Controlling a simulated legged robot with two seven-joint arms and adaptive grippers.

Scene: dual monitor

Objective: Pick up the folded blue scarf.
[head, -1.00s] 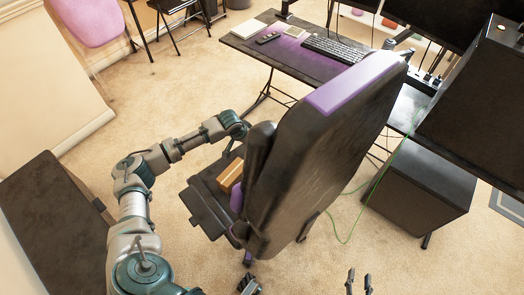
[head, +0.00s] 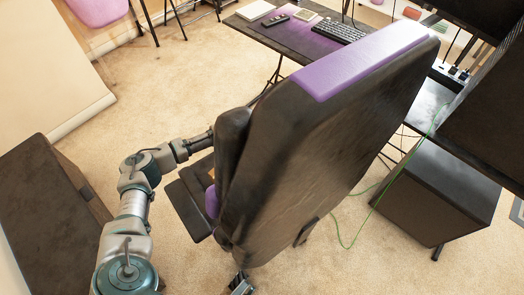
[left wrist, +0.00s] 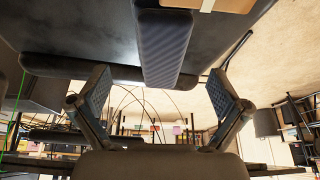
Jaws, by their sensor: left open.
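A dark blue-grey ribbed bundle (left wrist: 160,45), which looks like the folded scarf, lies on the dark chair seat (left wrist: 85,30) in the left wrist view. My left gripper (left wrist: 160,80) is open. Its two fingers stand apart, one to each side of the bundle's near end in the picture; I cannot tell how much gap is left in depth. In the head view my left arm reaches in behind the chair back (head: 310,140), which hides the gripper and the scarf.
A tan box (left wrist: 225,4) lies beside the bundle on the seat. A desk (head: 290,42) stands beyond the chair, a dark cabinet (head: 440,195) to the right, and a dark box-like unit (head: 45,215) at left.

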